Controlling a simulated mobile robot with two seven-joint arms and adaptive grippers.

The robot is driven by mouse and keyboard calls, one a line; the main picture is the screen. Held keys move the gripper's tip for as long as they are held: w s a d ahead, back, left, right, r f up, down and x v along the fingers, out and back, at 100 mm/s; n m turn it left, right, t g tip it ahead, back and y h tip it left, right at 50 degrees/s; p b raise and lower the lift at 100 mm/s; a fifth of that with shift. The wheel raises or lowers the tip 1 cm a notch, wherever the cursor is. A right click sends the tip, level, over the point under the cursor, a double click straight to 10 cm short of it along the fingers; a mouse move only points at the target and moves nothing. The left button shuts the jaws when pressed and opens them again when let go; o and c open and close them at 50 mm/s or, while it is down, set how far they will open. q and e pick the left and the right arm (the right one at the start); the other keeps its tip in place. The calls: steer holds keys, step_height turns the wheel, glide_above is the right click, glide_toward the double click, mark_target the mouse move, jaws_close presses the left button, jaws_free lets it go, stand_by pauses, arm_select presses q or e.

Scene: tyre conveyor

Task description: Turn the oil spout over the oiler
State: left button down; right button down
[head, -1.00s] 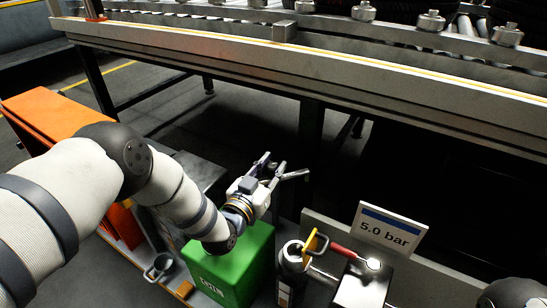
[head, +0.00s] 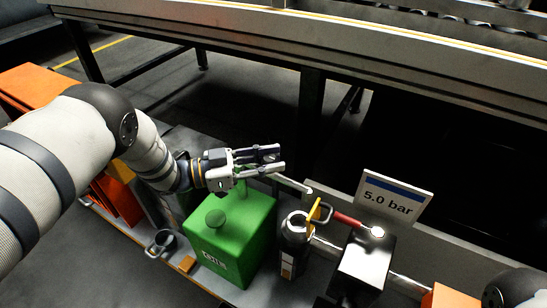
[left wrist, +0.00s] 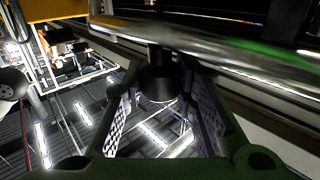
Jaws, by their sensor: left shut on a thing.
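The oil spout (head: 292,183) is a thin grey tube above the green oil box (head: 240,262). Its free end lies a little behind and above the oiler's top in the head view. The oiler (head: 292,238) is a dark upright cylinder with a round top, right of the box. My left gripper (head: 279,160) points right over the box and is shut on the spout. In the left wrist view, a dark cylindrical piece (left wrist: 158,82) sits between the fingers, with the shiny tube crossing behind it. The exact grip contact is hidden. My right gripper is out of view.
A yellow lever (head: 314,211) and a red handle (head: 347,219) stand just right of the oiler. A "5.0 bar" sign (head: 393,198) is behind them. A metal cup (head: 161,243) stands left of the box. The conveyor frame (head: 400,65) crosses behind.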

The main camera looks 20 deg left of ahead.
arm_select(q)
steer(key=shift+s+a+m+g+h+b, duration=0.25)
steer(key=shift+s+m+g+h+b, duration=0.45)
steer(key=shift+g, duration=0.6)
steer(key=shift+m, duration=0.3)
steer(key=c, duration=1.3)
jaws_free()
steer(key=v, duration=1.2)
steer(key=shift+r, duration=0.1)
